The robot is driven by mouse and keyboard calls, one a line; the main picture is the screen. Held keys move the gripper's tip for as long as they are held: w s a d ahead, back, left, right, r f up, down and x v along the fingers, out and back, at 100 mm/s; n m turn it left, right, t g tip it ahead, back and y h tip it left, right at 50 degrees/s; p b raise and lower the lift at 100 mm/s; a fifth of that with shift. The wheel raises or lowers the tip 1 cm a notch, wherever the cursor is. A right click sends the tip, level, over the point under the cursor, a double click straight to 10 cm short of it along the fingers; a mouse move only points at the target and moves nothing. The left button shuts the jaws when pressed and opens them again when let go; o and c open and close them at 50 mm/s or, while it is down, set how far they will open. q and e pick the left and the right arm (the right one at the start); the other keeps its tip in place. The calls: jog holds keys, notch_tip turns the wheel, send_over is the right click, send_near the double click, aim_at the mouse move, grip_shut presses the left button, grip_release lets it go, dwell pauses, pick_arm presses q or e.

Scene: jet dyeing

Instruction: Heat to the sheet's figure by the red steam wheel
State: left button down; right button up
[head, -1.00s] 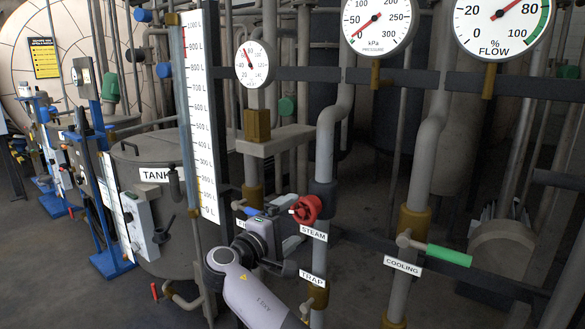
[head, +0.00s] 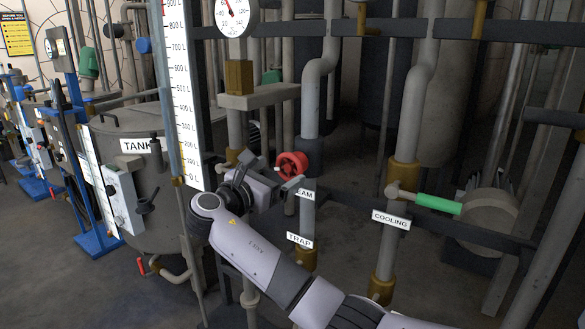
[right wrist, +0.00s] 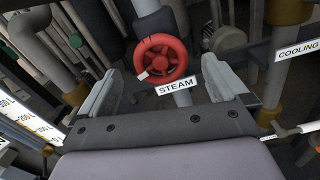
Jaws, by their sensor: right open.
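The red steam wheel (head: 291,166) sits on a grey pipe above a white STEAM label (head: 305,194), partly covered by my gripper. My right gripper (head: 272,173) is open and stands just in front and to the left of the wheel. In the right wrist view the red wheel (right wrist: 162,58) shows beyond and between the two spread fingers (right wrist: 162,88), with no finger seen closed on it. A round dial (head: 234,12) above is cut off by the top edge. No sheet with a heat figure can be made out. My left gripper is not in view.
A green-handled COOLING valve (head: 437,204) is at right, with the TRAP label (head: 299,240) below the steam wheel. A white litre scale (head: 184,95) stands left of my gripper, before the grey tank (head: 135,180). Pipes and dark rails crowd the area.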

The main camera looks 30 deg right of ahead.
aim_at(287, 167)
jog(key=x, duration=0.6)
jog(key=shift+w+d, duration=0.1)
jog(key=shift+d, duration=0.25)
jog(key=c, duration=0.9)
